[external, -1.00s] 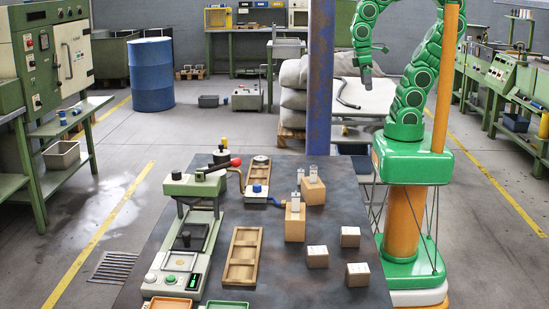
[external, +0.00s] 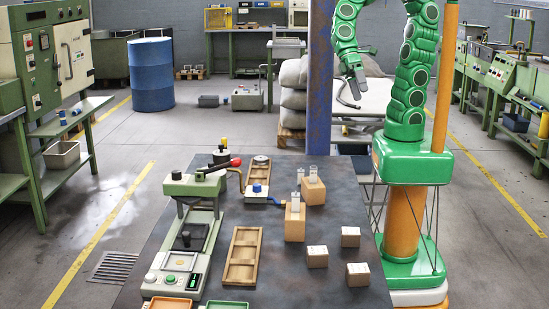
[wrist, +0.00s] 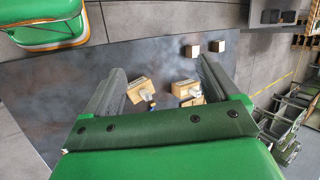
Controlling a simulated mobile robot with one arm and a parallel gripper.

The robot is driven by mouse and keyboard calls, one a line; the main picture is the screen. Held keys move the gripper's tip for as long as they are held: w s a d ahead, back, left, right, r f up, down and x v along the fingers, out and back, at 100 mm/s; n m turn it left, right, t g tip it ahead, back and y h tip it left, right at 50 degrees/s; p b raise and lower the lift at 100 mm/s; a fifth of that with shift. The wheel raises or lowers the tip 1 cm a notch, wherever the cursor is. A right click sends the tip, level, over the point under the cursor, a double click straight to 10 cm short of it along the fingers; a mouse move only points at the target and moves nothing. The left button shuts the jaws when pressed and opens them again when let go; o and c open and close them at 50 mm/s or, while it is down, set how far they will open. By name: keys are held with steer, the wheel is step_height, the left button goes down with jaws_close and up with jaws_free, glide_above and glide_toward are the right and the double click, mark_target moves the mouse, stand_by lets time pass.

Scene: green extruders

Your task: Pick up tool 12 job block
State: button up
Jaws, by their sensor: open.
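Several tan wooden blocks stand on the dark table (external: 200,262). Two are taller with pale pieces on top: a front one (external: 295,228) and a back one (external: 313,193). Three small cubes are a left one (external: 317,259), a back one (external: 350,238) and a front one (external: 357,276). Their markings are too small to read, so I cannot tell which is tool 12. My gripper (external: 356,90) is high beyond the table's back right. In the wrist view my gripper (wrist: 160,66) is open and empty, with blocks (wrist: 138,90) showing below, between the fingers.
A green press (external: 195,186) stands on the table's left, with wooden trays (external: 242,257) beside it. A blue post (external: 319,80) rises behind the table, left of my gripper. Stacked sacks (external: 293,95) lie behind the post.

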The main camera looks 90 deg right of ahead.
steer(key=w+a+r+m+g+y, duration=0.1)
steer(key=a+r+g+y, duration=0.15)
steer(key=a, duration=0.85)
steer(key=w+a+r+m+g+y, duration=0.1)
steer(key=a+r+y, duration=0.15)
steer(key=a, duration=0.85)
steer(key=m+t+y, duration=0.3)
steer(key=m+t, duration=0.3)
steer(key=m, duration=1.1)
glide_above(356, 265)
steer(key=d, duration=0.3)
step_height(356, 265, down, 30)
steer(key=shift+h, duration=0.3)
steer(key=shift+s+d+f, duration=0.1)
steer(key=shift+f, duration=1.9)
steer(key=shift+d+f, duration=0.1)
steer(key=shift+f, duration=1.85)
steer(key=shift+x, duration=2.5)
steer(key=c, duration=1.1)
